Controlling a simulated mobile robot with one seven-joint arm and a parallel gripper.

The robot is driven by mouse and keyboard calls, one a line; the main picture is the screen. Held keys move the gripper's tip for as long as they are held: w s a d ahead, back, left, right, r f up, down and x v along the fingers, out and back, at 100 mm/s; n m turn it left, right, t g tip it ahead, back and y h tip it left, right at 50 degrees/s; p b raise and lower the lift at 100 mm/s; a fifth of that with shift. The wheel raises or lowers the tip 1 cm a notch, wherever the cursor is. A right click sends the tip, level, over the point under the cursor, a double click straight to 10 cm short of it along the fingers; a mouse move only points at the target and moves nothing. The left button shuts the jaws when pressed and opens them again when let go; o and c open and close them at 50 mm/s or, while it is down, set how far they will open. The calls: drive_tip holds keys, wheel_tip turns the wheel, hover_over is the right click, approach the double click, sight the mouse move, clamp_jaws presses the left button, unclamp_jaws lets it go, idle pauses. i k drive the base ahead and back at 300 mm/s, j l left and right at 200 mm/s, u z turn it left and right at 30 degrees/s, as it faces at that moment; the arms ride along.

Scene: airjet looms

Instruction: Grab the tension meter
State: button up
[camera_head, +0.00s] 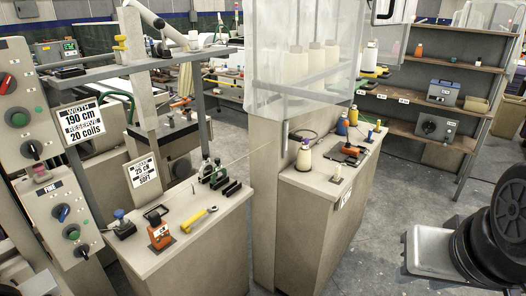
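I cannot tell for sure which item is the tension meter. An orange-and-black hand-sized device (351,152) lies on top of the middle cabinet (322,178), among bottles and cones. A small orange block with a pale face (160,233) stands on the near left cabinet (178,263), close to its front left edge. Both are too small to read. Part of my own arm, dark and rounded with a light grey link, shows at the lower right edge, well apart from both items. My gripper's fingers are not in view.
A yellow-handled tool (199,220) and black clips (214,174) share the near left cabinet. A clear enclosure with yarn cones (297,65) rises behind the middle cabinet. Shelves (428,141) with a blue-grey box (442,91) stand at back right. Grey floor (400,195) is open between them.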

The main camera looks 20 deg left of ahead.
sight(159, 232)
drive_tip(key=u, duration=1.8)
drive_tip(key=i+l+u, duration=0.15)
drive_tip(key=i, duration=0.4)
drive_tip(key=i+l+u, duration=0.2)
drive_tip(key=i+l, duration=0.2)
drive_tip(key=i+l+u, duration=0.15)
drive_tip(key=i+l, duration=0.25)
drive_tip(key=i, duration=0.2)
